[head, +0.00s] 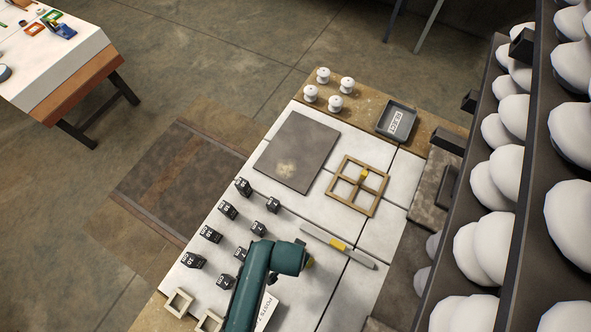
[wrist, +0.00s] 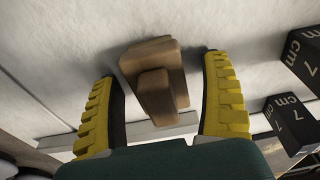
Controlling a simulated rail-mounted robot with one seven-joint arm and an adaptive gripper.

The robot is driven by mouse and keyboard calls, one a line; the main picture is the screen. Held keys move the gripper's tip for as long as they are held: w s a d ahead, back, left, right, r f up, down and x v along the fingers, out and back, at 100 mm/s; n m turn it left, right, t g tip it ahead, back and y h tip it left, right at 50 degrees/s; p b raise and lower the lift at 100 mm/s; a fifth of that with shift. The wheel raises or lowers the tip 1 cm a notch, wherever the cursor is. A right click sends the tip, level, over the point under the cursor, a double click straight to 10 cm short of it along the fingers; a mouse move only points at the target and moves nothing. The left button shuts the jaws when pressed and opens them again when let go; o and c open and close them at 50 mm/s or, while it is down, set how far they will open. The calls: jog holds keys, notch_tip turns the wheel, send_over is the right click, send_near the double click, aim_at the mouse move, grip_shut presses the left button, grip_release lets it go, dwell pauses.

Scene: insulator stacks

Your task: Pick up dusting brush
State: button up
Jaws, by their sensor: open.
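A brown wooden piece (wrist: 155,72) with a smaller raised block on it, seemingly the dusting brush, lies on the pale tabletop in the wrist view. No bristles can be made out. My gripper (wrist: 161,78) is open, with one yellow-ridged finger on each side of the piece. There is a visible gap on both sides, and nothing is held. In the head view my teal arm hides the gripper and this piece.
Several black labelled blocks (wrist: 299,60) stand close on the right. A long grey bar (head: 318,238) lies across the table. A wooden divided frame (head: 343,199), a dark plate (head: 281,165) and a reject tray (head: 382,122) sit farther back. Shelves of white insulators (head: 498,244) line the right.

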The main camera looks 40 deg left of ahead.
jog(key=c, duration=1.3)
notch_tip(320, 180, up, 10)
jog(key=shift+r+p, duration=0.1)
jog(key=shift+p, duration=1.15)
jog(key=o, duration=0.4)
jog(key=shift+c, duration=1.2)
